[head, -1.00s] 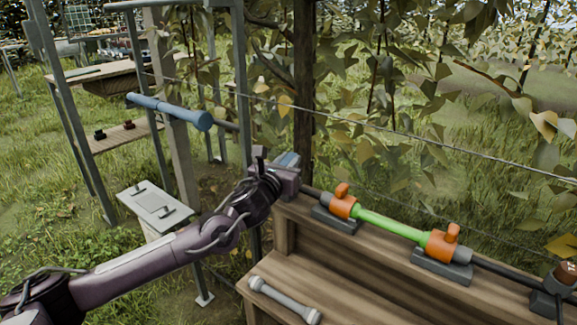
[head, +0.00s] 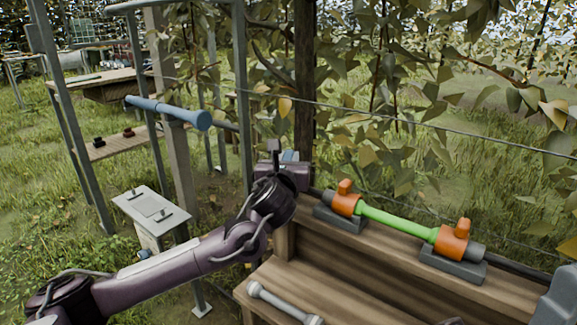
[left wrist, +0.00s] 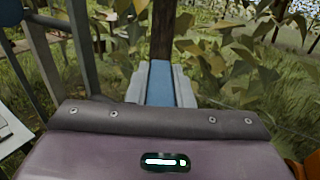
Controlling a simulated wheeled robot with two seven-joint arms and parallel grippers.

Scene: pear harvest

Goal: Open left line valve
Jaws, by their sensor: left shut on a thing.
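An orange valve (head: 347,198) with an upright handle sits at the left end of a bright green pipe (head: 395,221) on the bench's back ledge. A second orange valve (head: 453,240) with an upright handle sits at the right end. My left gripper (head: 289,158) is left of the first valve, at the ledge's left end. In the left wrist view my left gripper (left wrist: 160,78) has its grey fingers shut on a blue piece (left wrist: 160,92). What this piece joins is hidden. My right gripper is not clearly seen.
The wooden bench (head: 400,285) carries a grey rod (head: 285,303). A blue roller (head: 168,111) on a metal frame stands at the left, above a small grey box (head: 150,207). A thin wire crosses before the leaves. A grey object (head: 563,298) is cut off at the right edge.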

